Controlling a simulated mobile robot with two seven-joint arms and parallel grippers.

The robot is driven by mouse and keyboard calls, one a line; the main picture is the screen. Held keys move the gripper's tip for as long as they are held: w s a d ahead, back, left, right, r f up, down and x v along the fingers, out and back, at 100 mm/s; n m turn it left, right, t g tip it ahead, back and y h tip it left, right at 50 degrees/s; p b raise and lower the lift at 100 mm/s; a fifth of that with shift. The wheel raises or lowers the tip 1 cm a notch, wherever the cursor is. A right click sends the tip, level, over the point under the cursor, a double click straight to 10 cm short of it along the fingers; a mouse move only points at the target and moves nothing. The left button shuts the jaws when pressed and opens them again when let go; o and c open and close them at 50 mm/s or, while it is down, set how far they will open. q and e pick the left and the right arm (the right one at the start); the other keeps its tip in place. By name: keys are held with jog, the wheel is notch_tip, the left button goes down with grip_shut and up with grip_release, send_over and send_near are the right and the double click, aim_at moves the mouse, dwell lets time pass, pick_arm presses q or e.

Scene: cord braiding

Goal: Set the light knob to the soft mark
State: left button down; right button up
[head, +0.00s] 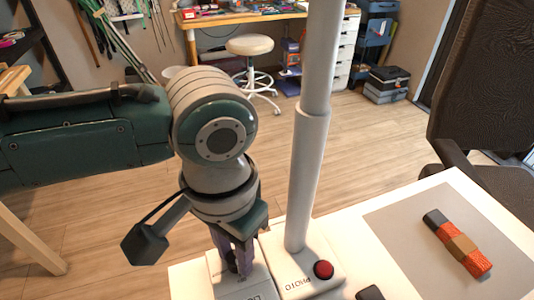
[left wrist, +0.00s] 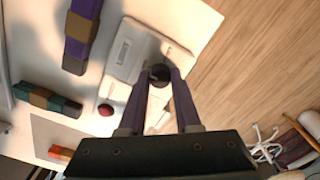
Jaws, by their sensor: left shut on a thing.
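The light knob (left wrist: 159,73) is a dark round knob on a white box (left wrist: 124,58), seen in the left wrist view. My left gripper (left wrist: 160,78) is shut on it, with a purple finger on either side. In the head view my left gripper (head: 236,264) points down at the white box (head: 258,291), and its fingers hide the knob. Part of a dark label shows on the box. A thin dark line lies beside the knob in the wrist view, but I cannot read the soft mark or the knob's setting. My right gripper is not in view.
A white PHOTO box with a red button (head: 323,270) and a tall pale post (head: 308,150) stands close right of my left gripper. An orange cord bundle (head: 458,243) lies on a grey mat (head: 400,235). The wrist view shows purple (left wrist: 82,30) and green (left wrist: 45,99) bundles.

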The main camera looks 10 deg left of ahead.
pick_arm(q)
jog(key=shift+r+m+p, duration=0.1)
jog(key=shift+m+p, duration=0.2)
jog(key=shift+m, duration=0.1)
jog(key=m+p, duration=0.1)
jog(key=m, duration=0.1)
jog(key=shift+m, duration=0.4)
jog(key=m+p, duration=0.1)
jog(key=m, duration=0.2)
jog(key=shift+m+p, duration=0.3)
jog(key=m, duration=0.4)
jog(key=shift+p, duration=0.35)
jog(key=shift+m, duration=2.2)
jog(key=c, duration=0.6)
grip_release()
